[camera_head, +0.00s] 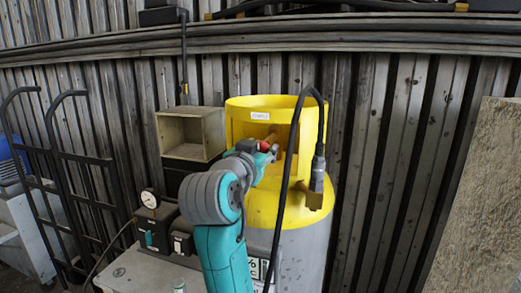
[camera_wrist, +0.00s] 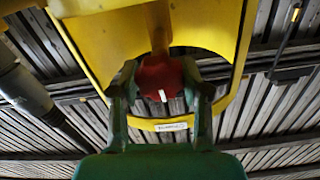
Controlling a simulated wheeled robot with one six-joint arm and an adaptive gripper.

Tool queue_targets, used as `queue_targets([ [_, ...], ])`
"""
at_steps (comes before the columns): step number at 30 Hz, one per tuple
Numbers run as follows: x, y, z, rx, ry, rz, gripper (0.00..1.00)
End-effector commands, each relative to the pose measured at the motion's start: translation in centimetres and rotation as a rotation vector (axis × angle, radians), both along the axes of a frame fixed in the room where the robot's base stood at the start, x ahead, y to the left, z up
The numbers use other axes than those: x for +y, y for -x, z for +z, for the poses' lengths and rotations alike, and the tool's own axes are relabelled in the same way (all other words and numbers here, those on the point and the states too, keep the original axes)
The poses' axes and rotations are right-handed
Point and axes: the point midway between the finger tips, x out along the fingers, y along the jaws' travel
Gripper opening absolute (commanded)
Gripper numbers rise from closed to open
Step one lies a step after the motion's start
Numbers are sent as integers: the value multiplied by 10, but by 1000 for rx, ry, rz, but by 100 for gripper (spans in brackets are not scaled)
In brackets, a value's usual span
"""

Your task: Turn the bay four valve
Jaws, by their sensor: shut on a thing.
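A red valve knob (camera_wrist: 152,72) with a white mark sits on a brass-coloured stem inside the yellow collar (camera_head: 262,103) of a gas cylinder. In the wrist view the two fingers of my gripper (camera_wrist: 161,80) are on either side of the knob and closed on it. In the head view my gripper (camera_head: 266,152) reaches into the collar opening from the left, and the red knob (camera_head: 269,141) shows just above it, partly hidden. A white label (camera_head: 260,115) is on the collar; its text is too small to read.
A black hose (camera_head: 292,140) with a grey connector (camera_head: 318,175) hangs in front of the cylinder, right of my gripper. An open box (camera_head: 190,135), a gauge (camera_head: 149,198) and a hand truck (camera_head: 62,160) stand left. A rough panel (camera_head: 480,200) stands at right.

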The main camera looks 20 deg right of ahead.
Motion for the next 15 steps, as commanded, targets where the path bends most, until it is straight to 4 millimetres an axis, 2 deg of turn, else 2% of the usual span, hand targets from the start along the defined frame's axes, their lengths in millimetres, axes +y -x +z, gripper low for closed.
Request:
queue_targets([
  [15, 1, -1, 0, 241, 330, 0, 12],
])
